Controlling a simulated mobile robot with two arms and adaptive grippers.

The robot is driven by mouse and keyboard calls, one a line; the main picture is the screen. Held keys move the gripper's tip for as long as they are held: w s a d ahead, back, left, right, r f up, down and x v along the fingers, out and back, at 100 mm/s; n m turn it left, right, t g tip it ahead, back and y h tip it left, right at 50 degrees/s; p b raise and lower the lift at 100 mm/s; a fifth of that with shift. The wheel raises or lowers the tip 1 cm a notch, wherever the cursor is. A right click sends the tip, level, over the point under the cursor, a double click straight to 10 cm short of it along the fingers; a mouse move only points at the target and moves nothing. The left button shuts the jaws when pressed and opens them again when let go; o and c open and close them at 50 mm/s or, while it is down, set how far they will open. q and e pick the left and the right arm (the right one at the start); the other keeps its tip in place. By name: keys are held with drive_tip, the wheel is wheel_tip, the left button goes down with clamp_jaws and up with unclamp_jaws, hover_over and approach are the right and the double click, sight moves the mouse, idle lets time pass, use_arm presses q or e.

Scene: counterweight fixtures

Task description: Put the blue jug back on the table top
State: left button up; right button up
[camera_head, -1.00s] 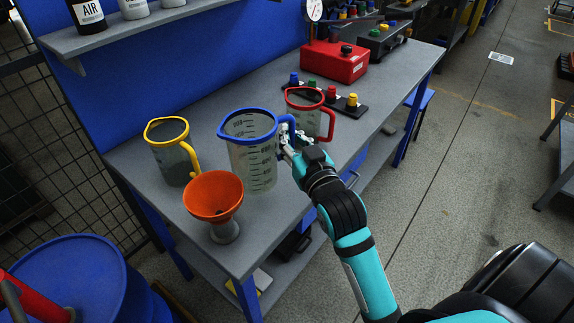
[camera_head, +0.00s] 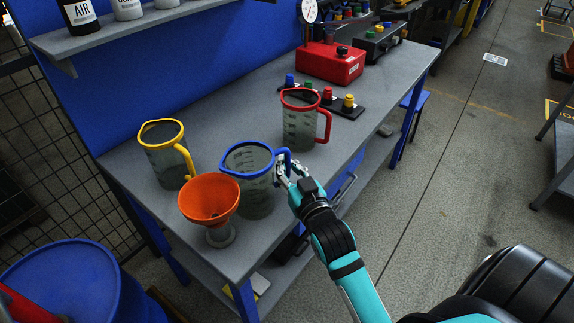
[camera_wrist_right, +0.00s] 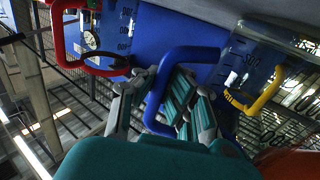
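The blue jug (camera_head: 251,184), clear with a blue rim and handle, is upright at the near part of the table top (camera_head: 330,168). Its base is at or just above the surface; I cannot tell if it touches. My right gripper (camera_head: 284,172) is at its handle, on the table's front side. In the right wrist view the fingers (camera_wrist_right: 163,95) are on both sides of the blue handle (camera_wrist_right: 196,52) and look closed on its bar. My left gripper is out of view.
An orange funnel (camera_head: 209,203) stands close at the jug's front left. A yellow-rimmed jug (camera_head: 164,161) is behind left and a red-rimmed jug (camera_head: 299,124) behind right. A red box (camera_head: 332,63) is farther back. The table's middle is clear.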

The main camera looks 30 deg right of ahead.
drive_tip(key=o, duration=0.5)
drive_tip(key=shift+o, duration=0.2)
drive_tip(key=shift+r, duration=0.1)
drive_tip(key=s+a+b, duration=0.1)
drive_tip(key=s, duration=1.1)
drive_tip(key=shift+a, duration=0.3)
drive_tip(key=shift+r, duration=0.1)
